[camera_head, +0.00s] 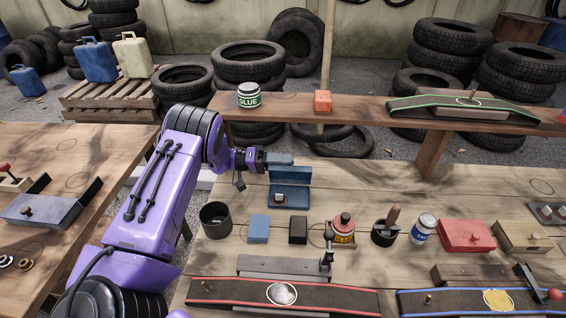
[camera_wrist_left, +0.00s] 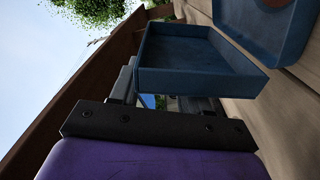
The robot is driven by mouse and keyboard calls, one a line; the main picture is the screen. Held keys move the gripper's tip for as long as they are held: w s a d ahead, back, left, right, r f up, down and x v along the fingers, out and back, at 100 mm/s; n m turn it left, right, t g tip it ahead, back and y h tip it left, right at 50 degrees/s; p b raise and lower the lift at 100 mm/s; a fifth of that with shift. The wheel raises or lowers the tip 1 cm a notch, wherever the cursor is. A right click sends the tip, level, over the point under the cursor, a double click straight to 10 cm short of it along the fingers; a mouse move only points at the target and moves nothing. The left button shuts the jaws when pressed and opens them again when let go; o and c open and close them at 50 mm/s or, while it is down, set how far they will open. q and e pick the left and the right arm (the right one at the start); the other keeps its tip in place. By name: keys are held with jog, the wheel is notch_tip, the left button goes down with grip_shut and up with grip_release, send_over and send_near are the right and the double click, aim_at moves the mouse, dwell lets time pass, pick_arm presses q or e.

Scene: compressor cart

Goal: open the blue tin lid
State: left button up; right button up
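The blue tin (camera_head: 301,197) stands on the middle wooden table with its lid (camera_head: 292,174) raised and tilted back at the rear edge. A small object (camera_head: 280,198) shows inside the tin. In the left wrist view the lid (camera_wrist_left: 195,80) is close in front of the gripper, and part of the tin (camera_wrist_left: 287,38) lies beyond it. My left gripper (camera_head: 268,161) is at the raised lid's upper left. In the wrist view its fingers (camera_wrist_left: 160,98) look apart, with a gap between them; their tips are partly hidden by the lid. My right gripper is not in view.
A dark cup (camera_head: 215,218), a blue block (camera_head: 259,229), a black block (camera_head: 298,230) and a red-topped bottle (camera_head: 342,229) stand in front of the tin. Behind is a raised plank with a glue jar (camera_head: 249,97) and an orange block (camera_head: 323,101). Table right of the tin is clear.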

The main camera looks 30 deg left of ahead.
pick_arm(q)
jog(key=b+v, duration=0.2)
jog(key=v, duration=0.7)
jog(key=shift+s+a+f+b, duration=0.1)
jog(key=shift+a+b, duration=0.2)
jog(key=shift+s+a, duration=0.25)
jog(key=shift+a, duration=0.15)
